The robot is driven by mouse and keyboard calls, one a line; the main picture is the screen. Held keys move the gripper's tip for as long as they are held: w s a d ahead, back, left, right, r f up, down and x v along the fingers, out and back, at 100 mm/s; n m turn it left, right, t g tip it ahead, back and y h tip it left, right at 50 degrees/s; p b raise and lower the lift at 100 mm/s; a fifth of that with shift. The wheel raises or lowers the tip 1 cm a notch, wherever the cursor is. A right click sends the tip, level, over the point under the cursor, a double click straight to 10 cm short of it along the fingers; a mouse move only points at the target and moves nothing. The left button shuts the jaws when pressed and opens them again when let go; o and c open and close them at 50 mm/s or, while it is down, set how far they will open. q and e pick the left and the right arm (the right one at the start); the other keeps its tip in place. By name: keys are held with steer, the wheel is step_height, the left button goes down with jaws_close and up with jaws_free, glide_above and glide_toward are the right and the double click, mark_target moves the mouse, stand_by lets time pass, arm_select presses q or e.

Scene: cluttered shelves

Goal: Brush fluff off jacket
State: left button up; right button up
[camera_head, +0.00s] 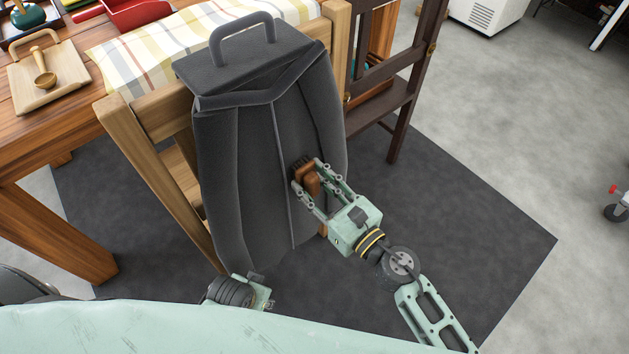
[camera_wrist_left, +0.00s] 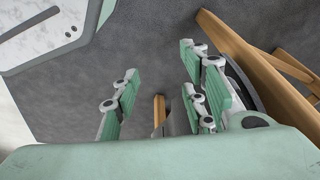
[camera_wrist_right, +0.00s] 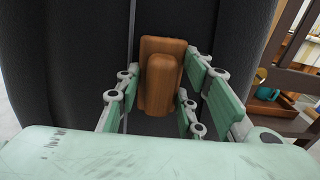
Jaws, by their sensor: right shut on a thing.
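A dark grey jacket (camera_head: 250,190) hangs upright on the side of a wooden frame, with a grey loop (camera_head: 243,40) at its top. My right gripper (camera_head: 306,172) is shut on a brown brush (camera_head: 309,181) with dark bristles. The brush is at the jacket's front, right of its centre seam, and it also shows in the right wrist view (camera_wrist_right: 161,78) against the dark cloth. Whether the bristles touch the cloth is hard to tell. My left gripper is low near the jacket's bottom; its fingers (camera_wrist_left: 160,100) are apart and empty in the left wrist view. I make out no fluff.
A wooden table (camera_head: 50,160) stands at the left with a board (camera_head: 70,78) and a checked cloth (camera_head: 150,50). A dark wooden rack (camera_head: 395,100) stands close to the jacket's right. A dark mat (camera_head: 460,200) covers the floor; the right side is open.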

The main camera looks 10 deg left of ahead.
steer(key=shift+s+a+r, duration=0.1)
steer(key=shift+s+a, duration=0.3)
steer(key=shift+s, duration=0.2)
steer(key=shift+s+a, duration=0.4)
steer(key=shift+s, duration=0.15)
steer(key=shift+s+a, duration=0.65)
steer(key=shift+s, duration=0.05)
steer(key=shift+s+a, duration=0.45)
steer(key=shift+s, duration=0.1)
arm_select(q)
steer(key=shift+s+f, duration=0.3)
steer(key=shift+f, duration=0.5)
arm_select(e)
steer(key=shift+s+a, duration=0.1)
steer(key=shift+s, duration=0.15)
steer(key=shift+s+d, duration=0.2)
steer(key=shift+d, duration=0.2)
arm_select(q)
steer(key=shift+w+r+b, duration=0.2)
steer(key=shift+w+r, duration=0.1)
steer(key=shift+r, duration=0.6)
steer(key=shift+w+r+b, duration=0.25)
steer(key=shift+r, duration=0.65)
steer(key=shift+w+r+b, duration=0.2)
steer(key=shift+w+r, duration=0.1)
steer(key=shift+r, duration=0.6)
arm_select(e)
steer(key=shift+v, duration=2.45)
steer(key=shift+d, duration=0.1)
